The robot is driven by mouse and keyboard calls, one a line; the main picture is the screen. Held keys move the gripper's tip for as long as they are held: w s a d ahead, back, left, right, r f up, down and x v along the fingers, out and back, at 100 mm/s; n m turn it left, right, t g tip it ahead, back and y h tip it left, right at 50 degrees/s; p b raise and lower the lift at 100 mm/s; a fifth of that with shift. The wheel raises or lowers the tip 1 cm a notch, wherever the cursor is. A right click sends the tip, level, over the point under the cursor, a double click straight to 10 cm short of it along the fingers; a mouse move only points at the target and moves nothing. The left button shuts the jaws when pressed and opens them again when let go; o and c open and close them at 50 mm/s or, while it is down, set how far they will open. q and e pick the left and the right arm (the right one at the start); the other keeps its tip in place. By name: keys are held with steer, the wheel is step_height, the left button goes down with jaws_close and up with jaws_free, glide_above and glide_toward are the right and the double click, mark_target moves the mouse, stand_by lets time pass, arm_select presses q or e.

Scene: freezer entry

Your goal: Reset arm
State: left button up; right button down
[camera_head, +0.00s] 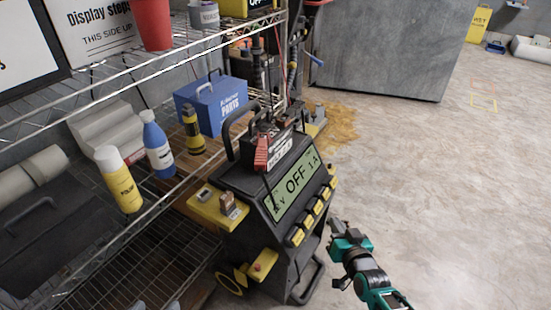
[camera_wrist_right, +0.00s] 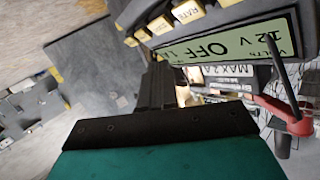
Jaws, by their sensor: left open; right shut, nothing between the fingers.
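My right gripper (camera_head: 336,228) is at the end of a teal and black arm that comes in from the lower right in the head view. It is shut and empty, in the air to the right of the black battery charger (camera_head: 248,238). In the right wrist view, the dark shut fingers (camera_wrist_right: 157,84) point toward the charger, whose display (camera_wrist_right: 225,43) appears upside down and close. The display reads OFF, with 12 V and 1 A legible in part. My left gripper is in neither view.
A wire shelf at left holds a yellow bottle (camera_head: 120,180), a blue bottle (camera_head: 158,146), a flashlight (camera_head: 192,130) and a blue parts box (camera_head: 212,103). A red clamp (camera_head: 261,153) rests on the charger top. Open concrete floor (camera_head: 450,190) lies to the right.

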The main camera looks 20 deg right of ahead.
steer(key=s+a+r+n+g+y, duration=0.2)
steer(key=s+a+r+n, duration=0.15)
steer(key=s+a, duration=0.4)
steer(key=s+a+r+n+g+y, duration=0.2)
steer(key=s+a+r+n+y, duration=0.15)
steer(key=s+a, duration=0.45)
arm_select(q)
steer(key=s+a+r+y+p, duration=0.1)
steer(key=r+p, duration=0.3)
steer(key=p, duration=0.4)
steer(key=s+a+r+p, duration=0.1)
steer(key=a+r+p, duration=0.2)
steer(key=p, duration=0.6)
step_height(320, 180, up, 2)
steer(key=shift+a+r+y, duration=0.1)
steer(key=shift+a+y, duration=0.2)
steer(key=shift+y, duration=0.1)
arm_select(e)
step_height(320, 180, up, 12)
steer(key=d+h, duration=0.2)
steer(key=shift+d+f, duration=0.2)
steer(key=shift+d, duration=0.15)
arm_select(q)
steer(key=shift+s, duration=0.1)
arm_select(e)
steer(key=shift+s+f, duration=0.1)
stand_by(0.9)
